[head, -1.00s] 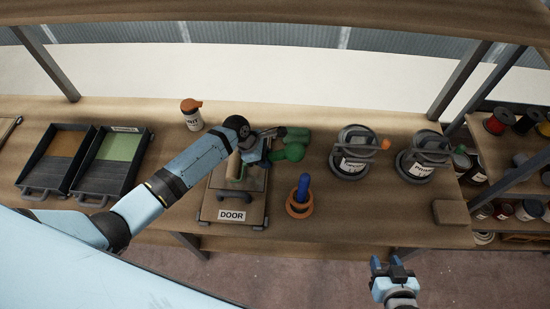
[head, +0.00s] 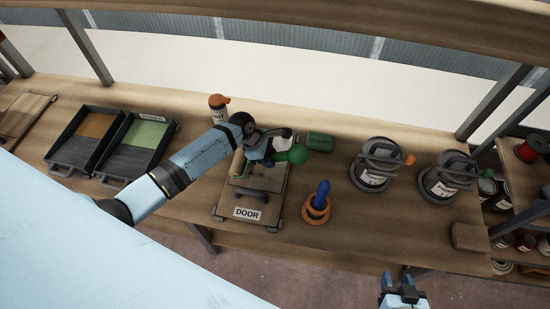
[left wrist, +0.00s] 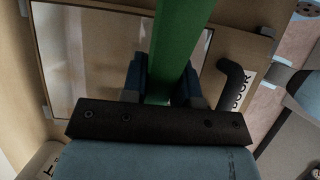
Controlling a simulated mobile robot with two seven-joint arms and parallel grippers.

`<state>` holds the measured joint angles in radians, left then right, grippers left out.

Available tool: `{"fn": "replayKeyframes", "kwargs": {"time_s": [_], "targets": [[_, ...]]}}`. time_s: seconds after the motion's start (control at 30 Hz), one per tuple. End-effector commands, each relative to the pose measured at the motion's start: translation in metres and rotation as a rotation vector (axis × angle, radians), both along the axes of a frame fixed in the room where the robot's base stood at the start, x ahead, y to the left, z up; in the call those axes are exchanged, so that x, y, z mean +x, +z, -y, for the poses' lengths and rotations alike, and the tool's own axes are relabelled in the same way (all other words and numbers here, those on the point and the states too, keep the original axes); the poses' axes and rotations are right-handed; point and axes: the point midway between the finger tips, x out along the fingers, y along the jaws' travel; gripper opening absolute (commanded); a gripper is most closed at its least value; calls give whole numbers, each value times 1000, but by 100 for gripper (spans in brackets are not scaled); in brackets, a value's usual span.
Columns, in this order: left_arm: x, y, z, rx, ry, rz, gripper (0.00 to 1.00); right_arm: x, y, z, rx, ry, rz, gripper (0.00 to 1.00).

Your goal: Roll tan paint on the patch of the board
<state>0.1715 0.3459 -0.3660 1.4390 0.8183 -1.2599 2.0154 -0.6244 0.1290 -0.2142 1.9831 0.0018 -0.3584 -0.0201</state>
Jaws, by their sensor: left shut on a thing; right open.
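The board (head: 237,205), labelled DOOR, lies on the bench with a dark handle (head: 252,193) on top. In the left wrist view, a pale, thin-edged patch (left wrist: 85,60) shows on the board. My left gripper (head: 266,148) is over the back of the board, shut on the green handle (head: 291,156) of the roller. The left wrist view shows that green handle (left wrist: 178,40) between the fingers. My right gripper (head: 402,284) is open and empty, in front of the bench.
A tray with tan paint (head: 96,125) and one with green paint (head: 148,133) stand at left. A blue-and-orange tool (head: 318,205) and lidded cans (head: 374,170) stand at right.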

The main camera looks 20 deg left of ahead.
Motion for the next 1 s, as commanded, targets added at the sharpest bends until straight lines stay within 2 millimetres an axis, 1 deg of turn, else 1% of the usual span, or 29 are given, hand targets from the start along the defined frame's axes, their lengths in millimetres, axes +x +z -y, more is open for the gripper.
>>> {"fn": "replayKeyframes", "kwargs": {"time_s": [0.13,0.23,0.73,0.9,1.0], "targets": [[0,1,1,-1,0,0,0,0,0,0,0,0,0,43],[1,7,1,-1,0,3,0,0,0,0,0,0,0,43],[1,67,1,-2,-1,3,0,0,0,0,0,0,0,43],[1,79,1,-2,0,1,0,0,0,0,0,0,0,43],[0,81,1,-2,0,1,0,0,0,0,0,0,0,43]]}}
